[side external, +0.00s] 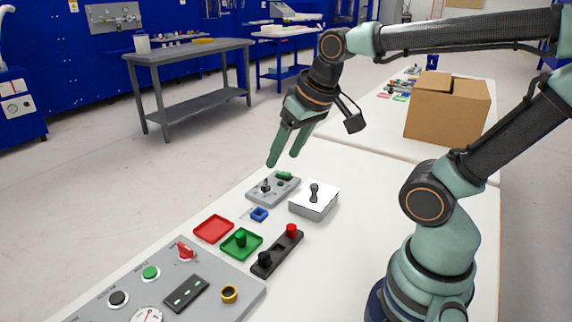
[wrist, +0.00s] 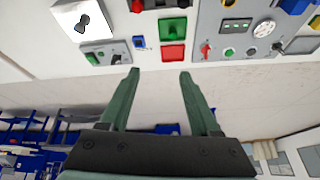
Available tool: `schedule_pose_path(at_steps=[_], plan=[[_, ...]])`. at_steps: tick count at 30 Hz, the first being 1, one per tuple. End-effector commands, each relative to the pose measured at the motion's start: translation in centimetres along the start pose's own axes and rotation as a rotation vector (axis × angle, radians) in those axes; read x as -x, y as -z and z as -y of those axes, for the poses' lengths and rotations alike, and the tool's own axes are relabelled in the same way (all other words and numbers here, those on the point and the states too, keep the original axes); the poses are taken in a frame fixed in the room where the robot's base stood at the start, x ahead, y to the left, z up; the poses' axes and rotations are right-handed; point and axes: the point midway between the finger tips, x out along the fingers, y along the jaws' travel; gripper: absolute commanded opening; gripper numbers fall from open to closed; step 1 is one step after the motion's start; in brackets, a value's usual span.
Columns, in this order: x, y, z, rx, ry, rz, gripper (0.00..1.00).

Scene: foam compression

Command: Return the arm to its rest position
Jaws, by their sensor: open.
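My gripper (side external: 283,164) hangs above the far left edge of the white table (side external: 378,235), with its two green fingers pointing down and to the left. The fingers are apart, with nothing between them, and they touch nothing. The gripper also shows in the wrist view (wrist: 160,73), where the open fingers reach toward the table edge and the floor lies beyond. Below and close to the fingertips, in the side view, is a small grey panel (side external: 262,196) with a lever and a green part.
A white box with a black knob (side external: 316,204), a red tray (side external: 213,229), a green tray (side external: 252,250), a black block with a red knob (side external: 272,262) and a grey control panel (side external: 222,297) lie on the table. A cardboard box (side external: 445,112) stands behind. The table right of these is clear.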

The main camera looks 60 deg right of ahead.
Motion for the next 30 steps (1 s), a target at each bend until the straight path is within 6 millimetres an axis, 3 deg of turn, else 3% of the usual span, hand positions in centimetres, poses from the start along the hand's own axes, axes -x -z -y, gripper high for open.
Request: schedule_pose_path(at_steps=[6,30], plan=[[0.41,-1.18,1.53,0.176,0.03,-0.05,0.63],[0.41,-1.18,1.52,0.18,0.029,-0.05,0.63]])
